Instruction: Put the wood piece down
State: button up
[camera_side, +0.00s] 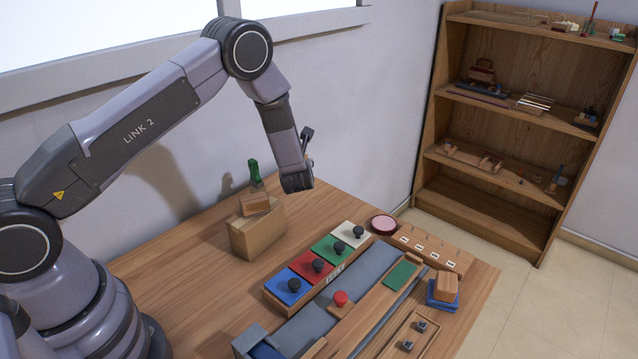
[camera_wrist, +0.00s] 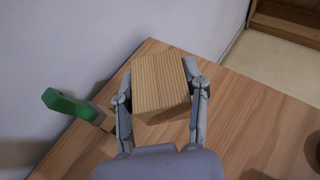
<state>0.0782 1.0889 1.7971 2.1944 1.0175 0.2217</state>
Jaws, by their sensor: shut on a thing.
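My gripper (camera_wrist: 160,94) is shut on a wood piece (camera_wrist: 160,82), a light block with striped grain, with one finger on each side of it. In the wrist view the table top shows beyond and below the piece, which looks held above it; the exact height is unclear. In the side view my wrist is in the air, right of and above a wooden box (camera_side: 258,232). The fingers and the held piece are mostly hidden there behind the wrist.
A wood block (camera_side: 255,204) lies on the box, with a green-topped object (camera_side: 255,173) behind it near the wall; its green part (camera_wrist: 68,105) shows in the wrist view. Coloured keys with black knobs (camera_side: 317,265) stand right of the box. The table's back right area (camera_side: 335,195) is clear.

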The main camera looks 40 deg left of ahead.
jog(key=s+d+r+m+t+h, duration=0.1)
jog(key=s+d+m+t+h, duration=0.25)
jog(key=s+d, duration=0.45)
jog(key=m+h, duration=0.1)
send_over(337, 209)
jog(key=s, duration=0.1)
jog(key=shift+g, duration=0.25)
notch_tip(337, 209, down, 9)
jog(key=shift+r, duration=0.15)
jog(key=shift+w+f, duration=0.2)
jog(key=shift+f, duration=0.05)
jog(key=shift+w+f, duration=0.15)
jog(key=shift+f, duration=0.75)
jog(key=shift+w+f, duration=0.1)
jog(key=shift+f, duration=0.75)
jog(key=shift+f, duration=0.15)
jog(key=o, duration=1)
